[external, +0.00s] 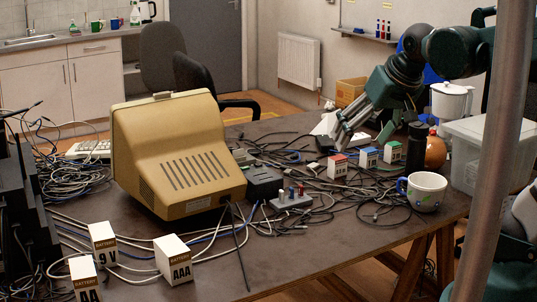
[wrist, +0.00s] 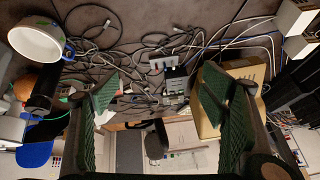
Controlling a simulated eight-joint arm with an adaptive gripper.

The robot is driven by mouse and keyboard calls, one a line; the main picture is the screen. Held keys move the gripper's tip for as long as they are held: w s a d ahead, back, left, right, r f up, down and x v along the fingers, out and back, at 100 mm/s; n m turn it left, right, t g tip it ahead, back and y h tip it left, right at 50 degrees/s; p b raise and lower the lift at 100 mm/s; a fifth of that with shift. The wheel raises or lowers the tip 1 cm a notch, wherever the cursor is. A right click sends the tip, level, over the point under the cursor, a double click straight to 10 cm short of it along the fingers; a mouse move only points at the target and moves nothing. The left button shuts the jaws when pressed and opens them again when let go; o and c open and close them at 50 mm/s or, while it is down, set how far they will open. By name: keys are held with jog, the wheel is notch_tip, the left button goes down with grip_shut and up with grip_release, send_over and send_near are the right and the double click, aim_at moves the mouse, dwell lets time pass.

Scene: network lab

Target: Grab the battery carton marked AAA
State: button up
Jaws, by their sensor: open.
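The battery carton marked AAA (external: 173,262) is white with a tan band and stands upright at the table's near left, in front of the beige monitor. The carton marked 9V (external: 103,246) and the one marked AA (external: 85,281) stand to its left. My gripper (external: 340,140) is open and empty above the cables right of the monitor, far from the AAA carton. In the wrist view my gripper (wrist: 157,90) shows its green pads wide apart. Two white cartons sit at the top right there; their labels cannot be read.
The beige monitor (external: 180,150) stands between my gripper and the cartons. Loose cables (external: 290,215) cover much of the table. Small red, blue and green boxes, a mug (external: 422,191) and a white bin (external: 490,155) are at the right. The near middle table (external: 310,245) is mostly clear.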

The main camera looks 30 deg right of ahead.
jog(key=w+a+m+g+p, duration=0.2)
jog(key=w+a+m, duration=0.2)
jog(key=w+a, duration=0.55)
jog(key=m+g+p, duration=0.4)
jog(key=m+p, duration=0.1)
jog(key=m, duration=0.6)
send_near(170, 245)
jog(key=f, duration=0.5)
jog(key=shift+w+d, duration=0.15)
jog(key=shift+w, duration=0.15)
jog(key=shift+s+a+f, duration=0.15)
jog(key=shift+a+f, duration=0.15)
jog(key=shift+f+b, duration=0.5)
jog(key=shift+f, duration=0.8)
